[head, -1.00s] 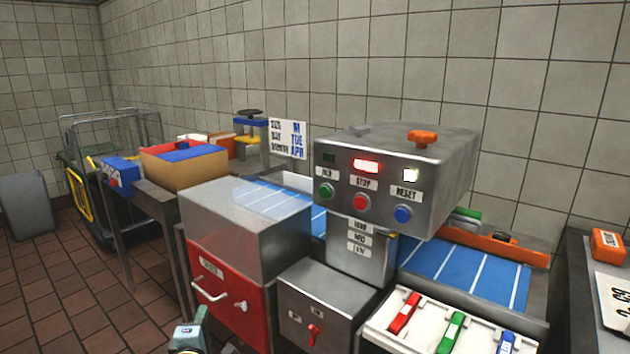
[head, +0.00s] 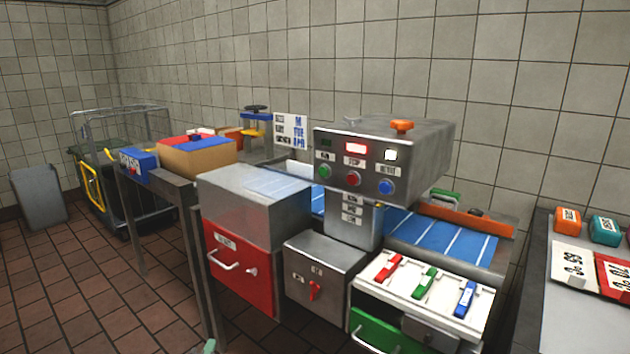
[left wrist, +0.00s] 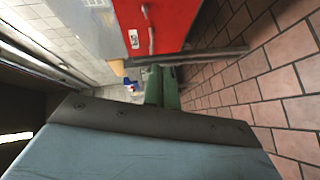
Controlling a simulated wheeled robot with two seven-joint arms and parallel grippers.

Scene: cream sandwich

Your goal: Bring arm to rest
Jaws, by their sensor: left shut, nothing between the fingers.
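My left gripper (head: 209,346) barely shows at the bottom edge of the head view, as a small green tip low in front of the machine. In the left wrist view its green fingers (left wrist: 163,86) are together with nothing between them. Part of the red drawer (left wrist: 150,22) of the machine shows beyond the fingers in that view, apart from them. My right gripper is not in view.
The steel machine (head: 384,150) with buttons stands over a blue conveyor (head: 440,238). The red drawer (head: 240,272) also shows in the head view. A white panel (head: 450,282) has three coloured levers. A side table (head: 590,330) stands at right. Tiled floor (head: 110,300) is clear at left.

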